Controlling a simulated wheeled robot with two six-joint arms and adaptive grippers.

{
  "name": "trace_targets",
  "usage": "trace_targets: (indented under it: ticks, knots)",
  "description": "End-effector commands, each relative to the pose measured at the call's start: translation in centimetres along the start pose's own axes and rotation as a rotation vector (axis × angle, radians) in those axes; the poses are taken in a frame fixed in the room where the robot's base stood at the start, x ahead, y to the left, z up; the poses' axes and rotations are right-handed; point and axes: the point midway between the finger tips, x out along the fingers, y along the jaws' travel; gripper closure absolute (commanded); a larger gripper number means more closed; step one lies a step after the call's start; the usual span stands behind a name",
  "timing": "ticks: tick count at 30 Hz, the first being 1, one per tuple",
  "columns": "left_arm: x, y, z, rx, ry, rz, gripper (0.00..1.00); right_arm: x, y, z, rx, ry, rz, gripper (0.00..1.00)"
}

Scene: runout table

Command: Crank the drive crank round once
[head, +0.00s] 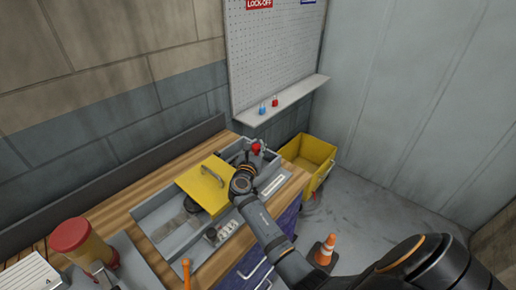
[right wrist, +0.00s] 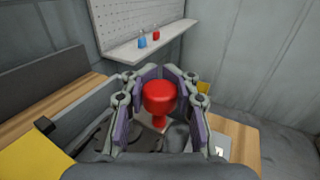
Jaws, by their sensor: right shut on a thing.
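The drive crank's red knob (right wrist: 159,97) stands upright between the fingers of my right gripper (right wrist: 160,82) in the right wrist view. The fingers are shut around it. In the head view the red knob (head: 256,148) shows at the tip of my right gripper (head: 252,157), over the far right end of the grey machine bed (head: 158,220). The crank arm below the knob is mostly hidden by the gripper. My left gripper is not in view.
A yellow cover with a handle (head: 203,184) lies beside my right wrist. A yellow bin (head: 310,153) and an orange cone (head: 325,250) stand on the floor to the right. A shelf (head: 285,103) holds blue and red padlocks.

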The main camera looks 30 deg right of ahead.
Motion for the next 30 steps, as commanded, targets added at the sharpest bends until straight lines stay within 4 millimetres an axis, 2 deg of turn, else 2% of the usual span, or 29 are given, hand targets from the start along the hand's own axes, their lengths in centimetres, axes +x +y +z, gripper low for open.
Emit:
trace_targets:
  ticks: [1, 12, 30]
  knots:
    - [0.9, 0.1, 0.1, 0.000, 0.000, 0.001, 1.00, -0.2, 0.1, -0.8, -0.001, 0.006, -0.042, 1.00]
    - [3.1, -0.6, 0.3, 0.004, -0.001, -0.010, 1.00, -1.0, 0.3, -0.8, -0.008, 0.007, -0.263, 1.00]
    - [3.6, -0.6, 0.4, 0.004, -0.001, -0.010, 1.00, -1.2, 0.3, -0.9, -0.010, 0.014, -0.339, 1.00]
